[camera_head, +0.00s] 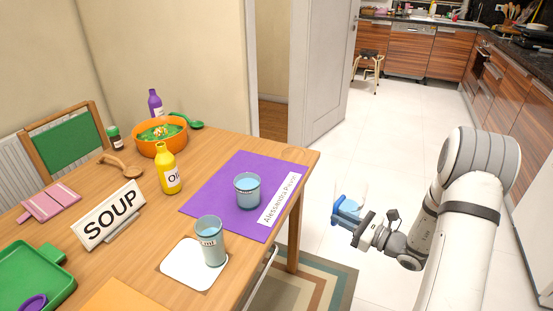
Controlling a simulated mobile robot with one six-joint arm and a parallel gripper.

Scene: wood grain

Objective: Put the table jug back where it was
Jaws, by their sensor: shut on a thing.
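My gripper (356,218) is at the right of the table, over the tiled floor and clear of the tabletop. It is shut on a small blue and clear vessel (345,209), which seems to be the table jug; its details are too small to read. On the table (130,207), a clear tumbler with blue contents (211,244) stands on a white square mat (182,271) near the front edge. A similar cup (247,190) stands on a purple mat (217,190) with a white name strip (279,199).
A yellow oil bottle (168,172), an orange bowl (160,148), a purple bottle (155,103), a SOUP sign (110,213) and a green tray (25,285) occupy the table. A chair (65,144) stands behind it.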

